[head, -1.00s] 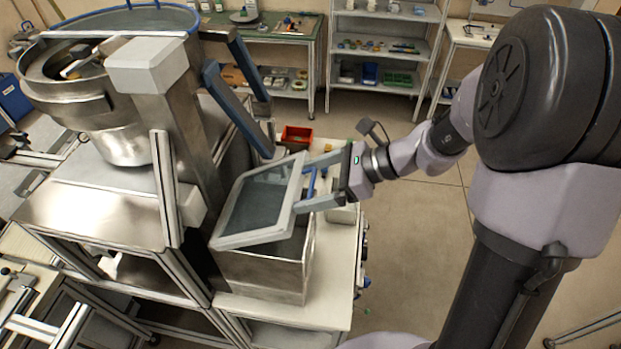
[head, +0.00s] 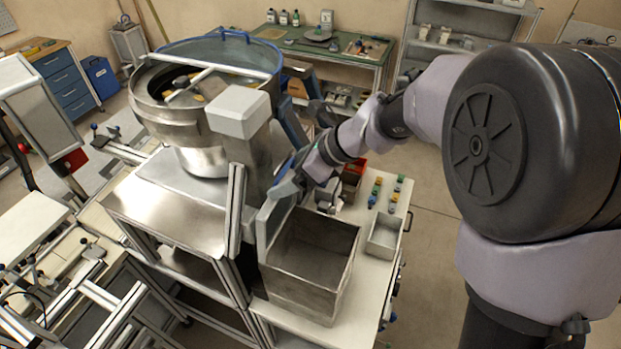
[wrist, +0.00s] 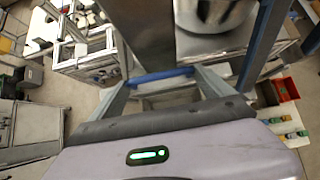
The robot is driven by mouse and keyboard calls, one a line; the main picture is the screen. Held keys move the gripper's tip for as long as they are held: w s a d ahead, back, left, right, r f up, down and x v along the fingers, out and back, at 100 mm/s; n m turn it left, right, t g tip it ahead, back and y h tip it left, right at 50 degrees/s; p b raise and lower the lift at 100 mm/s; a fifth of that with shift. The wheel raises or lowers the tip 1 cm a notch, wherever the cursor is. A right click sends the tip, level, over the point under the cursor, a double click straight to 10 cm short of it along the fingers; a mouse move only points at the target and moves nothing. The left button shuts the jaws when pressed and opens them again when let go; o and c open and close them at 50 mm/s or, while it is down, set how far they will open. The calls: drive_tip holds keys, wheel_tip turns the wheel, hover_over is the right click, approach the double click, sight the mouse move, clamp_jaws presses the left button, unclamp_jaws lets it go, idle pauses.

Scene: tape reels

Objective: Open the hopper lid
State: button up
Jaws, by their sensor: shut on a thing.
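The hopper (head: 305,285) is an open-topped metal box on the white bench, and I see down into its empty-looking inside. Its grey-framed lid (head: 268,222) stands nearly upright along the hopper's left side, seen almost edge-on. My gripper (head: 290,186) is at the upper part of the lid. In the wrist view, a blue handle bar (wrist: 160,77) lies across between the two fingers, and my gripper is shut on it. My arm hides part of the lid's upper edge in the head view.
A steel bowl feeder (head: 165,110) and a metal column (head: 245,140) stand just left of the lid. A small metal tray (head: 384,238) and several coloured blocks (head: 376,190) lie right of the hopper. A red bin (head: 355,166) is behind it.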

drive_tip(key=shift+w+a+r, duration=0.15)
drive_tip(key=shift+w+a, duration=0.05)
drive_tip(key=shift+a, duration=0.35)
drive_tip(key=shift+w+a+r, duration=0.15)
drive_tip(key=shift+w+a, duration=0.05)
drive_tip(key=shift+a, duration=0.3)
drive_tip(key=o, duration=1.8)
drive_tip(key=shift+a, duration=0.3)
drive_tip(key=shift+d+r, duration=0.2)
drive_tip(key=shift+d, duration=0.15)
drive_tip(key=v, duration=1.6)
drive_tip(key=shift+s+d+r+b, duration=0.2)
drive_tip(key=shift+s+b, duration=0.05)
drive_tip(key=shift+b, duration=0.1)
